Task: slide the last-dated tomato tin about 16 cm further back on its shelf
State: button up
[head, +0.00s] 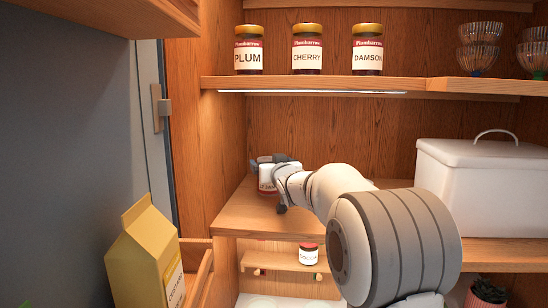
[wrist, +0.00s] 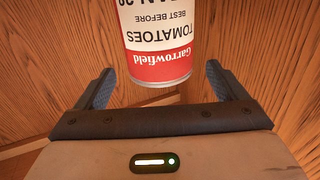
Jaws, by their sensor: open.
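The tomato tin (head: 266,181) stands on the middle shelf (head: 240,218) near its left side, partly hidden by my gripper in the head view. In the wrist view the tin (wrist: 158,45) appears upside down, with a red and white label reading Garrowfield, TOMATOES, BEST BEFORE; the date line is cut off by the frame edge. My gripper (head: 272,186) is open at the tin. In the wrist view its two dark fingers (wrist: 162,80) lie to either side of the tin, with a visible gap on each side.
Three jam jars, PLUM (head: 248,52), CHERRY (head: 307,51) and DAMSON (head: 367,51), stand on the shelf above. A white lidded bin (head: 480,190) is at the right. A small jar (head: 308,254) sits below. A yellow carton (head: 145,260) is at the lower left. Wooden walls are close to the tin.

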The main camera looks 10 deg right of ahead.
aim_at(263, 160)
jog(key=shift+w+a+p, duration=0.15)
jog(key=shift+w+p, duration=0.4)
jog(key=shift+w, duration=1.5)
jog(key=shift+s, duration=0.1)
jog(key=c, duration=1.4)
jog(key=shift+a, duration=0.1)
jog(key=shift+s+a+f+b, duration=0.15)
jog(key=shift+s+a+b, duration=0.3)
jog(key=shift+b, duration=0.65)
jog(key=shift+s+a, duration=0.2)
jog(key=shift+a, duration=0.3)
